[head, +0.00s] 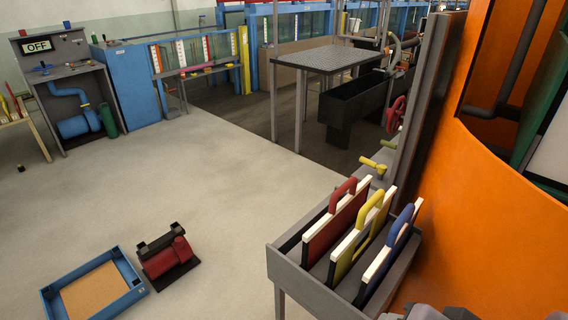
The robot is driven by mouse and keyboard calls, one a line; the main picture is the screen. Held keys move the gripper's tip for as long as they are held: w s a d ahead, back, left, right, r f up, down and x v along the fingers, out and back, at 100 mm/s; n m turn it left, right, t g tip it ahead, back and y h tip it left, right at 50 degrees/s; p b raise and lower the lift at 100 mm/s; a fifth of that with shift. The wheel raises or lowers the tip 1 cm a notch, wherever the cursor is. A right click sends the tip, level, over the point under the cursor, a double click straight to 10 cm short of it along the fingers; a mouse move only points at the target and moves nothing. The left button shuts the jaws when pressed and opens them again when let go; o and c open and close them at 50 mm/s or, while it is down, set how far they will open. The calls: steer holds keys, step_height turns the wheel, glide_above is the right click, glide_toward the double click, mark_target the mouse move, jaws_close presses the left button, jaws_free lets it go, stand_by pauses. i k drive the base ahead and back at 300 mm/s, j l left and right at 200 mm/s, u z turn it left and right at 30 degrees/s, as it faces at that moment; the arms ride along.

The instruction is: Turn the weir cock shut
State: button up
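A yellow cock handle (375,165) sticks out low beside the grey upright, just behind the rack of gates. A green handle (388,146) sits a little farther back, and a red handwheel (395,114) is mounted above and behind it. No label shows on these, so I cannot tell which one is the weir cock or whether it is open or shut. My gripper's fingers are not in view. Only grey and black parts, perhaps of my arm, show at the bottom edge.
A grey rack (310,290) holding red, yellow and blue handled gates stands in front of the cocks. A large orange curved wall (500,220) closes off the right. A blue tray (62,306) and red motor (168,258) lie on the floor. The middle floor is clear.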

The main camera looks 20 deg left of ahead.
mark_target(382, 169)
steer(key=i+j, duration=0.2)
steer(key=j, duration=0.15)
steer(key=i+j+z, duration=0.1)
steer(key=j, duration=0.25)
steer(key=i+j, duration=0.3)
steer(key=i+j+z, duration=0.1)
steer(key=j, duration=0.35)
steer(key=i+j, duration=0.25)
steer(key=j, duration=0.15)
steer(key=i+j+z, duration=0.1)
steer(key=j, duration=0.3)
steer(key=i+j+z, duration=0.3)
steer(key=i+j, duration=0.6)
steer(key=i+l+z, duration=0.1)
steer(key=i, duration=0.35)
